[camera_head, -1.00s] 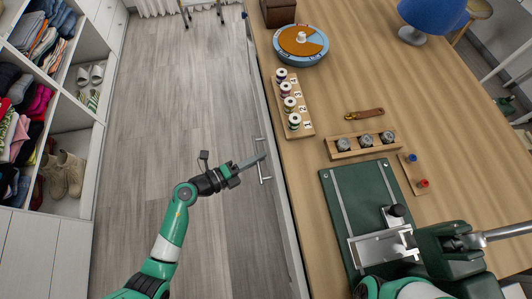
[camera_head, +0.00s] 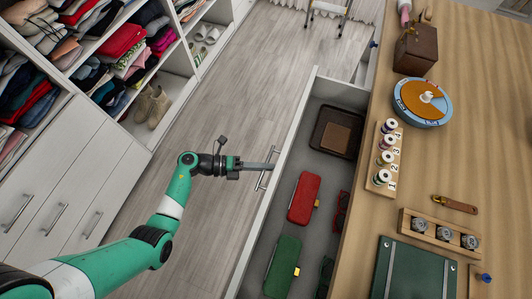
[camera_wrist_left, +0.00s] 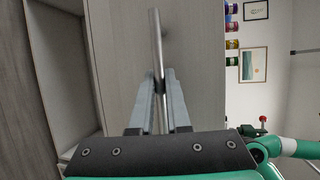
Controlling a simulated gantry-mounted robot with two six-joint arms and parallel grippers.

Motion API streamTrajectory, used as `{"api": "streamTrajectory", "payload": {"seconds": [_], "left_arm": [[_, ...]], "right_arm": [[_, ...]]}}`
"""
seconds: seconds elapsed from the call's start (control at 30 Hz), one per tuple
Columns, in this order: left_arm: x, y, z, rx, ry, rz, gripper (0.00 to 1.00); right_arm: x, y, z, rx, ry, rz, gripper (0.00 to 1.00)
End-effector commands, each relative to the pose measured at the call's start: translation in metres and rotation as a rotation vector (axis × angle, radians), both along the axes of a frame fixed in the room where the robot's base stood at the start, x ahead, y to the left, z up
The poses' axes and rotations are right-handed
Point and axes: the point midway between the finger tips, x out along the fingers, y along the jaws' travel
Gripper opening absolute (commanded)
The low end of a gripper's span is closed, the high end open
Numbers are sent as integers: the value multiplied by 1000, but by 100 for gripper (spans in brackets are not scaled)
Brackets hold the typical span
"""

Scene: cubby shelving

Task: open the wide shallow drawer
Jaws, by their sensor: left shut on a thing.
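The wide shallow drawer (camera_head: 308,91) stands pulled out from under the wooden worktop in the head view, its inside in plain sight. Its bar handle (camera_head: 266,170) is on the outer front face. My left gripper (camera_head: 270,167) is at that handle with its fingers on the bar. In the left wrist view the two fingers (camera_wrist_left: 161,88) close on either side of the metal bar handle (camera_wrist_left: 155,45), against the pale drawer front (camera_wrist_left: 195,70). My right gripper is outside both current views; only a green arm part shows at the right of the wrist view.
The drawer holds a red case (camera_head: 304,198), a green case (camera_head: 283,268) and a brown tray (camera_head: 336,132). The worktop (camera_head: 459,130) carries a spool rack, a round blue-rimmed disc and a watch stand. Cubby shelving (camera_head: 75,90) lines the left; floor between is clear.

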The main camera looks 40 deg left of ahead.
Motion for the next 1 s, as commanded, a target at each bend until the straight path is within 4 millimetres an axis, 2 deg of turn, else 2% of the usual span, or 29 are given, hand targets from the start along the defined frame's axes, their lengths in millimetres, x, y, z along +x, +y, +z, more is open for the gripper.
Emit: {"api": "streamTrajectory", "payload": {"seconds": [0.33, 0.37, 0.43, 0.87, 1.0], "left_arm": [[0, 0, 0, 0, 0, -4, 0], [0, 0, 0, 0, 0, -4, 16], [0, 0, 0, 0, 0, -3, 27], [0, 1, 0, 1, 1, -2, 27], [-8, 10, 4, 1, 0, 1, 27]], "right_arm": [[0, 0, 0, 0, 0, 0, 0], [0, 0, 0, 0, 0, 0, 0], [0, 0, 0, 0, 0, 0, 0], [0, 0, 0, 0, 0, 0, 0], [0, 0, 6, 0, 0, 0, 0]]}}
